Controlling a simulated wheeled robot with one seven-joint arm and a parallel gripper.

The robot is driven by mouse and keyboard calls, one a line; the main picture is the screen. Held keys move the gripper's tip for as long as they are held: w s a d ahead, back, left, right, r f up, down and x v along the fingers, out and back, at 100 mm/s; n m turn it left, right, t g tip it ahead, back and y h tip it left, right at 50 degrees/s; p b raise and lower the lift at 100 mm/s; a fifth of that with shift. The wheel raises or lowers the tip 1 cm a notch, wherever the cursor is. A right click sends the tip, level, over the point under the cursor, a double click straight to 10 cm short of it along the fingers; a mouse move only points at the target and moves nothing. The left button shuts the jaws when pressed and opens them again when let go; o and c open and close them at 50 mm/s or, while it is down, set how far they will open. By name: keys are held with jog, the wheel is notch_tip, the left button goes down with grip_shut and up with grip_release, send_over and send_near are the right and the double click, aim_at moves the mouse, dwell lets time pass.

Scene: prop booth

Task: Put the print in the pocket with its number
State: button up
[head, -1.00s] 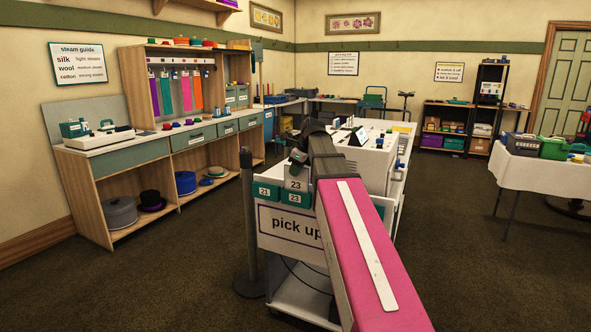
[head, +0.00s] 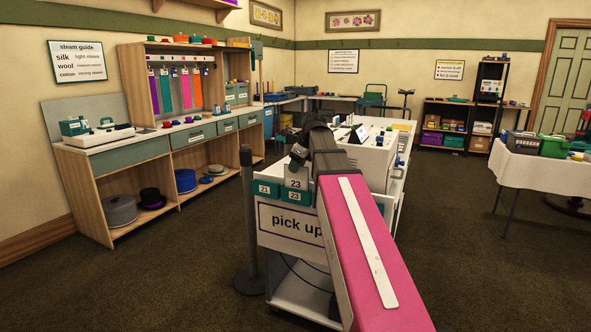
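The print (head: 296,177) is a white card marked 23, and it stands upright at the front of the pick-up cart. Its lower edge is at the teal pocket marked 23 (head: 294,197), and its bottom is hidden there. The teal pocket marked 21 (head: 265,190) is just to the left. My gripper (head: 298,160) is right above the print's top edge. It is dark and small in view, so I cannot tell if its fingers are apart or touch the card. My pink arm hides the right part of the cart front.
The pick-up cart (head: 277,227) has a white machine (head: 372,160) on top behind my arm. A dark post (head: 247,220) stands close to its left. A workbench (head: 130,150) runs along the left wall. A cloth-covered table (head: 540,174) is at right. Open carpet lies between.

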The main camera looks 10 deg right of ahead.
jog(key=v, duration=0.9)
jog(key=shift+r, duration=0.3)
